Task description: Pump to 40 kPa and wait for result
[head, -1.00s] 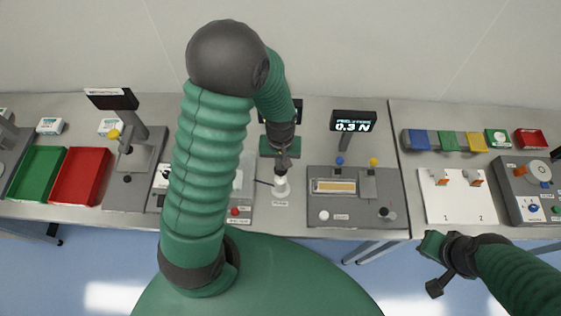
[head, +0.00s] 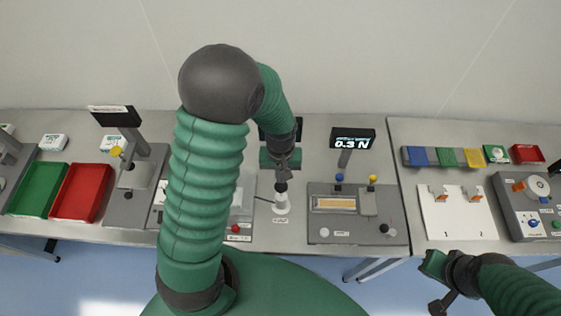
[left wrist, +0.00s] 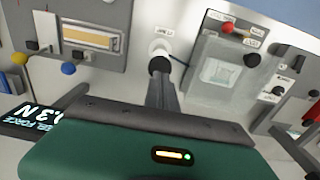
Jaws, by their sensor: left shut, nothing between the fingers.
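The pump (head: 281,204) is a small white upright cylinder with a black knob on top, on the table in the middle of the head view. It also shows at the top middle of the left wrist view (left wrist: 160,46). My left gripper (head: 282,179) is shut and empty, with its tips right above the black knob (left wrist: 159,65). I cannot tell whether they touch it. A grey unit with a clear window (left wrist: 220,72) stands beside the pump, partly hidden by my left arm in the head view. The display behind my left arm is mostly covered and unreadable. My right gripper (head: 437,275) hangs off the table's front edge; its jaws are unclear.
A force tester (head: 345,233) with a display (head: 353,139) reading 0.3 N stands right of the pump. A white board (head: 455,218) and a dial panel (head: 530,210) lie farther right. Green (head: 38,190) and red (head: 82,195) trays are at the left.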

